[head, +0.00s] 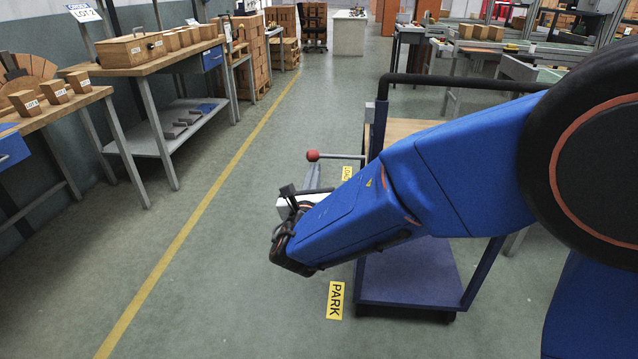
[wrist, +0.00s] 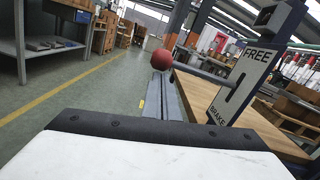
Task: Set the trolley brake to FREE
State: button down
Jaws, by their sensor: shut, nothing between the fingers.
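The trolley (head: 412,278) has a blue frame, a dark push bar and a wooden top, and stands beyond my arm. Its brake lever ends in a red ball (head: 313,155) that sticks out to the left. In the wrist view the red ball (wrist: 162,58) is on a grey rod that runs to a pale slotted plate (wrist: 243,79), marked FREE at the top and BRAKE at the bottom. The rod meets the slot, with dark slot showing below it. My gripper (head: 289,191) is shut and empty, near and below the ball, apart from it.
A yellow PARK sign (head: 335,300) lies on the floor left of the trolley, with another yellow label (head: 347,173) farther back. Workbenches (head: 150,62) with wooden boxes line the left wall. The floor along the yellow line (head: 190,222) is clear.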

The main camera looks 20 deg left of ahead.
aim_at(314, 153)
jog(key=r+m, duration=0.2)
jog(key=r, duration=0.1)
jog(key=shift+a+r+m, duration=0.1)
jog(key=shift+a+m, duration=0.1)
jog(key=shift+m, duration=0.2)
jog(key=shift+d+r+m, duration=0.2)
jog(key=shift+r+m, duration=1.45)
jog(key=shift+m, duration=0.05)
jog(key=shift+w+r, duration=0.1)
jog(key=shift+r, duration=0.1)
jog(key=shift+a+f, duration=0.1)
jog(key=shift+f, duration=0.4)
jog(key=f, duration=0.2)
jog(key=s+f, duration=0.1)
jog(key=shift+a+f, duration=0.15)
jog(key=shift+a, duration=0.2)
jog(key=v, duration=1)
jog(key=shift+f, duration=0.1)
